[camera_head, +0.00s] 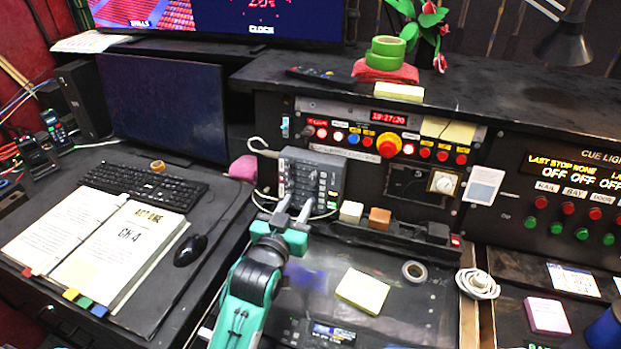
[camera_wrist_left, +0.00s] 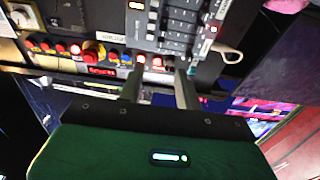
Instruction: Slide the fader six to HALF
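The grey fader box (camera_head: 312,180) stands upright against the console front, with rows of small sliders and buttons on its face. It also shows in the left wrist view (camera_wrist_left: 178,22), at the top. I cannot tell which slider is fader six, its label or its position. My left gripper (camera_head: 295,208) is in front of the box's lower part, its two fingers pointing at it. In the left wrist view the fingers (camera_wrist_left: 159,88) are apart with nothing between them. I cannot tell whether they touch the box. My right gripper is not in view.
A white block (camera_head: 351,212) and an orange-brown block (camera_head: 380,218) sit right of the fader box. A cable loops beside it. A red and yellow button (camera_head: 389,145) is on the panel behind. Yellow notes (camera_head: 362,290) and a tape roll (camera_head: 414,271) lie on the desk.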

